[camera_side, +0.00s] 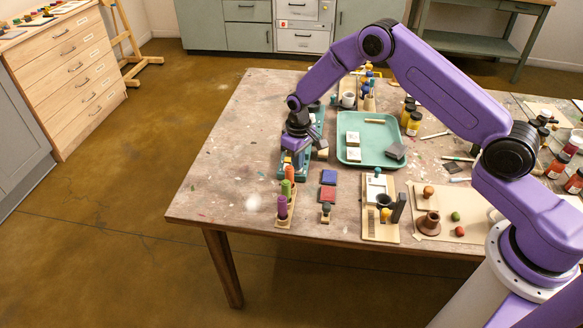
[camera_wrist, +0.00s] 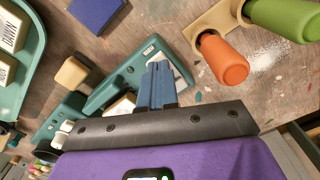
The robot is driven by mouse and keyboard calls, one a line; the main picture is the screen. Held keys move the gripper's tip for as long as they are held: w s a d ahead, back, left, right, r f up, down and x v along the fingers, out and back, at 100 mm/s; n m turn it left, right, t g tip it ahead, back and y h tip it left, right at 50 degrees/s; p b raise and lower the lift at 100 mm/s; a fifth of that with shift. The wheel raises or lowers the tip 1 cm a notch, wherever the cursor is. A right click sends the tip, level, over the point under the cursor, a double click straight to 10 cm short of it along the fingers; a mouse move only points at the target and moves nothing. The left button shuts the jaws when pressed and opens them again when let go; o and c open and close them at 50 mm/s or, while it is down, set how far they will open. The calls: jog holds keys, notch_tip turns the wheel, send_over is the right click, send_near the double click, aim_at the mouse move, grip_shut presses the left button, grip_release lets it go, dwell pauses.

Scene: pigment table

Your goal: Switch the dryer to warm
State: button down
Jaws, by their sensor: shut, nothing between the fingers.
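A teal device with a pale label, which looks like the dryer (camera_wrist: 105,92), lies under my gripper in the wrist view. A cream part shows on it, partly hidden; I cannot read the label or tell the switch's setting. In the side view the teal body (camera_side: 283,168) sits at the table's left side, largely covered by my wrist. My gripper (camera_wrist: 160,72) has its blue fingers shut together and empty, over the device near its labelled end. I cannot tell whether the fingertips touch it.
A wooden rack of coloured pegs (camera_side: 285,207) stands close by, its orange peg (camera_wrist: 222,60) near my fingers. A small wooden block (camera_wrist: 70,73) lies beside the device. A blue pad (camera_side: 329,176) and a green tray (camera_side: 383,122) lie to the right. The table's left edge is clear.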

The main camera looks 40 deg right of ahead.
jog(key=shift+r, duration=3.5)
jog(key=s+a+r+n, duration=0.3)
jog(key=s+r, duration=0.4)
jog(key=s, duration=0.3)
jog(key=s+a+r+n, duration=0.2)
jog(key=s+r, duration=0.5)
jog(key=s, duration=0.4)
jog(key=s+d+r+n, duration=0.1)
jog(key=s+d, duration=0.3)
jog(key=s, duration=0.6)
jog(key=s+d+r+n, duration=0.1)
jog(key=s+d+n, duration=0.2)
jog(key=s, duration=0.6)
jog(key=shift+s+d+r+n, duration=0.3)
jog(key=shift+s+d+r, duration=0.1)
jog(key=shift+d, duration=0.3)
